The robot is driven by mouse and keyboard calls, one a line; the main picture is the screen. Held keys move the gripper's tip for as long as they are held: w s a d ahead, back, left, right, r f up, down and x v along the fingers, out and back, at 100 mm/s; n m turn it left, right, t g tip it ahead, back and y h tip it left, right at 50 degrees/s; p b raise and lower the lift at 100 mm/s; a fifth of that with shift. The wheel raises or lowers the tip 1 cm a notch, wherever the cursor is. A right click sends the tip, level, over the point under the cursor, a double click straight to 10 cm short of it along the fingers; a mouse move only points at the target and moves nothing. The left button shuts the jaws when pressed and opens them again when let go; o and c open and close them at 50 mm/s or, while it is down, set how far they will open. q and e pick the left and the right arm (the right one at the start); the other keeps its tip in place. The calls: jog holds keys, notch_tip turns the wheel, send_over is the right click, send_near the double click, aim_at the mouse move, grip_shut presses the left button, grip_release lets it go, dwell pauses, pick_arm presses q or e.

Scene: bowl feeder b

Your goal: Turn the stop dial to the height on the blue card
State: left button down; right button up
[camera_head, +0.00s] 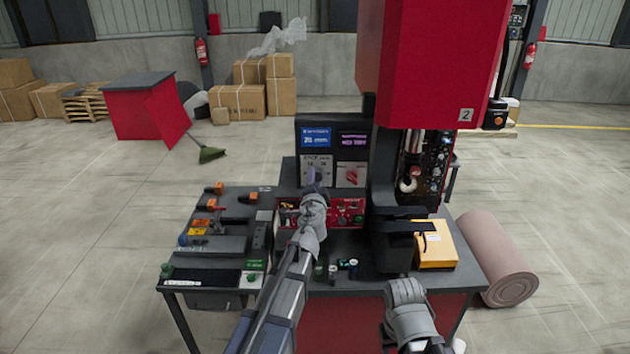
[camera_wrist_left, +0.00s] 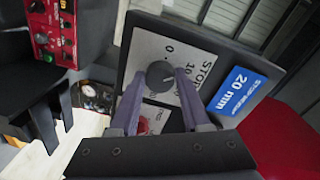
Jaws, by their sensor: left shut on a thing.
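The stop dial (camera_wrist_left: 160,75) is a dark round knob on a pale plate (camera_wrist_left: 190,58) marked STOP, with 0 and 10 readable. My left gripper (camera_wrist_left: 158,78) has a finger on each side of the knob and is shut on it. In the head view my left gripper (camera_head: 316,180) covers most of the dial, in front of its plate (camera_head: 311,161). The knob's exact setting is too small to read. My right gripper (camera_head: 410,312) hangs low at the front; its fingers are unclear.
A red selector (camera_head: 351,174) sits right of the dial plate. Below is a red control panel (camera_head: 345,213) with several buttons. The red machine (camera_head: 430,60) stands close at the right. A side table (camera_head: 215,255) with small parts is at the left.

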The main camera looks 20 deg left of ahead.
pick_arm(q)
jog(key=m, duration=0.6)
jog(key=m+y, duration=0.1)
jog(key=m, duration=0.5)
jog(key=shift+d+r, duration=0.15)
jog(key=shift+m, duration=0.4)
jog(key=shift+c, duration=1.8)
grip_release()
jog(key=shift+s, duration=0.1)
jog(key=v, duration=0.7)
jog(key=shift+s+d+p, duration=0.15)
jog(key=shift+s+p, duration=0.15)
jog(key=shift+p, duration=0.15)
